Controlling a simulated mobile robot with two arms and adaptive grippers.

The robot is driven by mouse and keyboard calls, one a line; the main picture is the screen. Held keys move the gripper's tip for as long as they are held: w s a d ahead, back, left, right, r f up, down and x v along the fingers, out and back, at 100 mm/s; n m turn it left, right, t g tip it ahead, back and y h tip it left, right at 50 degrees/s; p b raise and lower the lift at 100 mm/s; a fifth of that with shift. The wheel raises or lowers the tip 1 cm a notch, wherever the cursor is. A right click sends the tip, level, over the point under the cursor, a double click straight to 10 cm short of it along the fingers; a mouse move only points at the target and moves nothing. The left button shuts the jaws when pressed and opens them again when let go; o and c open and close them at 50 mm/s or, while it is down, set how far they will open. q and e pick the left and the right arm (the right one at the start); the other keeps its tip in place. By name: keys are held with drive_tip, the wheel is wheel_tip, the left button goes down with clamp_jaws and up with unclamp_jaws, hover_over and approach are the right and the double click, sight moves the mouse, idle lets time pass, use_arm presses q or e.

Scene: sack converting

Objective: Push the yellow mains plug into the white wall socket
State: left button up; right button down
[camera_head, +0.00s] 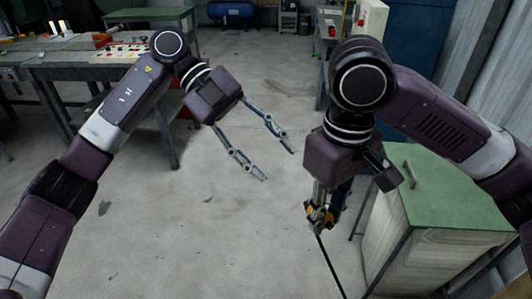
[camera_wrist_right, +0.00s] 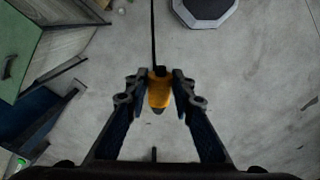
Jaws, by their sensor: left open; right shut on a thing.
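The yellow mains plug (camera_wrist_right: 159,92) is held between the two fingers of my right gripper (camera_wrist_right: 160,85), with its dark cable running away toward the top of the right wrist view. In the head view the right gripper (camera_head: 320,214) points down over bare floor, and a little yellow of the plug shows between its fingers. The cable (camera_head: 330,267) hangs below it. My left gripper (camera_head: 279,164) is open and empty, with its fingers spread over the floor. I cannot make out the white wall socket in either view.
A green-topped cabinet (camera_head: 441,184) stands to the right, close to the right gripper. A workbench (camera_head: 80,68) with small parts is at the back left, and a green table (camera_head: 150,14) is behind it. A blue tank (camera_head: 232,10) lies at the far back. The middle floor is clear.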

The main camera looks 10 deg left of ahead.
sight(307, 200)
use_arm(q)
drive_tip(key=x, duration=1.1)
drive_tip(key=shift+s+f, duration=0.2)
drive_tip(key=shift+f, duration=0.25)
drive_tip(key=shift+c, duration=0.3)
drive_tip(key=c, duration=1)
clamp_jaws()
use_arm(e)
drive_tip(key=c, duration=1.6)
unclamp_jaws()
drive_tip(key=shift+r, duration=0.1)
